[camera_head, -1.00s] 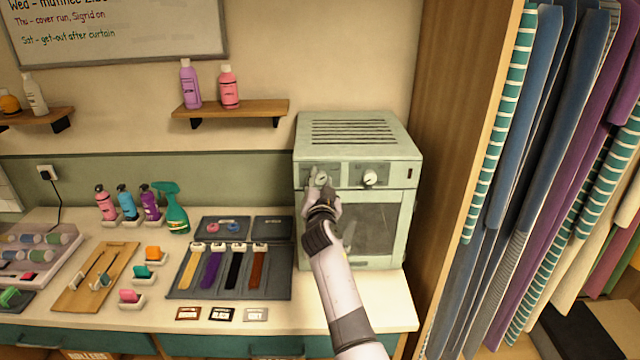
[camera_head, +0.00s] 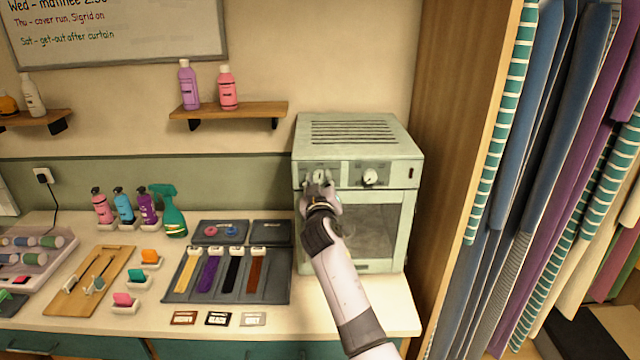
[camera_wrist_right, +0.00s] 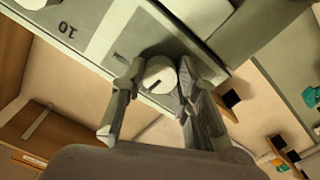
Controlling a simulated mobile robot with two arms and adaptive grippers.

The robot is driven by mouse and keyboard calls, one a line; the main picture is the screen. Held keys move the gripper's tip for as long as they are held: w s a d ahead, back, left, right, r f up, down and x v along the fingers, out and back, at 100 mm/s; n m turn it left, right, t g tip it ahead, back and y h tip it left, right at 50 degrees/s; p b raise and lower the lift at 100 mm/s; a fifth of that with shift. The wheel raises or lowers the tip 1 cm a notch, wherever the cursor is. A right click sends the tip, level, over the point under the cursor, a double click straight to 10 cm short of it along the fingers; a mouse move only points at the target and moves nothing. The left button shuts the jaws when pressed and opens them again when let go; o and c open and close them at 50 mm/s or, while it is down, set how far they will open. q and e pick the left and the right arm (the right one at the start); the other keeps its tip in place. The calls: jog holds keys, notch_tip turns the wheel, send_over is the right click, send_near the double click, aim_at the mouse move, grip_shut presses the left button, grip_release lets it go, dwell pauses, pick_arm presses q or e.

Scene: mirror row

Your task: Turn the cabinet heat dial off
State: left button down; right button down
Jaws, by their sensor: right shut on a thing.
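The cabinet (camera_head: 399,145) is a pale green box at the right end of the counter, with a vented top and a glass door. Its front panel has two pale round dials. My right gripper (camera_head: 319,187) is shut on the left dial (camera_head: 319,176), with one finger on each side. In the right wrist view this dial (camera_wrist_right: 160,75) shows a dark mark between the fingertips. The right dial (camera_head: 370,177) is untouched. Neither dial's setting can be read, as the gripper partly covers the panel's left side. My left gripper is not in view.
A grey tray (camera_head: 273,291) with coloured straps lies left of the cabinet. A green spray bottle (camera_head: 172,212) and several small bottles stand behind. A wooden shelf (camera_head: 229,113) is on the wall. Hanging fabrics and a wooden partition (camera_head: 455,130) close off the right side.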

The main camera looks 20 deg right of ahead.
jog(key=n, duration=0.6)
jog(key=shift+n+p, duration=0.3)
jog(key=shift+p, duration=0.05)
jog(key=n+p, duration=0.1)
jog(key=n, duration=0.3)
jog(key=shift+n, duration=0.4)
jog(key=shift+a+f+n+p, duration=0.1)
jog(key=shift+n+p, duration=0.25)
jog(key=shift+n, duration=0.35)
jog(key=c, duration=1.5)
grip_release()
jog(key=shift+c, duration=0.2)
jog(key=o, duration=0.3)
